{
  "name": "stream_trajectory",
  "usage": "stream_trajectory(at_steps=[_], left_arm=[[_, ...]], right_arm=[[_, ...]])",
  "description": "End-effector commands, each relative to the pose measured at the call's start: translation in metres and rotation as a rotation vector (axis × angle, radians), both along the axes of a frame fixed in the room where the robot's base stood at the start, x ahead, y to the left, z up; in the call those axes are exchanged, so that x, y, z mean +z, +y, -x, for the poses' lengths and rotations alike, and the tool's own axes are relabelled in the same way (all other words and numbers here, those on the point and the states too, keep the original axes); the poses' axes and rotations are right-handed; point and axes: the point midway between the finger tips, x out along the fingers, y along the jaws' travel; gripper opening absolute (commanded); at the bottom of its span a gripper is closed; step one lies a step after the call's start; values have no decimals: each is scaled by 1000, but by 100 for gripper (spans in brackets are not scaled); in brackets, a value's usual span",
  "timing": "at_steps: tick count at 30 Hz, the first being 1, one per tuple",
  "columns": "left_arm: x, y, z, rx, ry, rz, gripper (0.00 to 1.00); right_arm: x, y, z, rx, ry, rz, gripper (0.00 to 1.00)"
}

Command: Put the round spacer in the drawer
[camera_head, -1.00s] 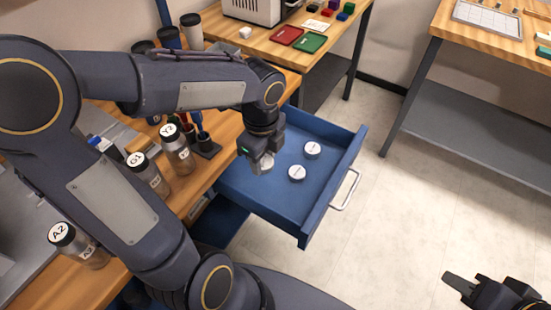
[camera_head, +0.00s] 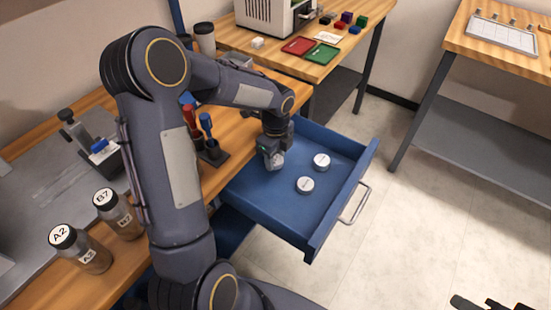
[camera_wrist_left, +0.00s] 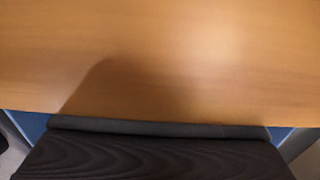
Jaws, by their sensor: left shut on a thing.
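My left gripper (camera_head: 275,160) points down over the inner left part of the open blue drawer (camera_head: 268,205). It is shut on a small pale round piece, which looks like the round spacer (camera_head: 277,161); the fingers partly hide it. I cannot tell whether the piece touches the drawer floor. Two white-topped round pieces lie in the drawer, one farther back (camera_head: 321,160) and one nearer (camera_head: 305,185). The left wrist view shows mostly wood, with a dark part along the bottom; the spacer is not visible there. Only the tips of my right gripper (camera_head: 487,303) show at the bottom right.
The wooden bench (camera_head: 235,140) borders the drawer on the left, with a dark holder (camera_head: 212,153) near its edge. Bottles A2 (camera_head: 85,250) and B7 (camera_head: 120,215) stand at the front left. The drawer's right half holds free floor.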

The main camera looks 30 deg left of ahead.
Motion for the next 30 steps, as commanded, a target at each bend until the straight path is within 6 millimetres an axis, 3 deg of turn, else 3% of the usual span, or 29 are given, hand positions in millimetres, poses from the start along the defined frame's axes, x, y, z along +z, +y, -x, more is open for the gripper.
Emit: stream_trajectory(at_steps=[2, 24, 25, 30], left_arm=[[-9, 0, 1, 0, 2, 1, 15], [-20, -1, 0, 0, -2, 1, 15], [-20, -1, 0, 0, -1, 1, 45], [-20, -1, 0, 0, -1, 1, 64]], right_arm=[[-2, 0, 0, 0, 0, 0, 32], [-8, 0, 0, 0, 0, 0, 32], [-8, 0, 0, 0, 0, 0, 32], [-8, 0, 0, 0, 0, 0, 32]])
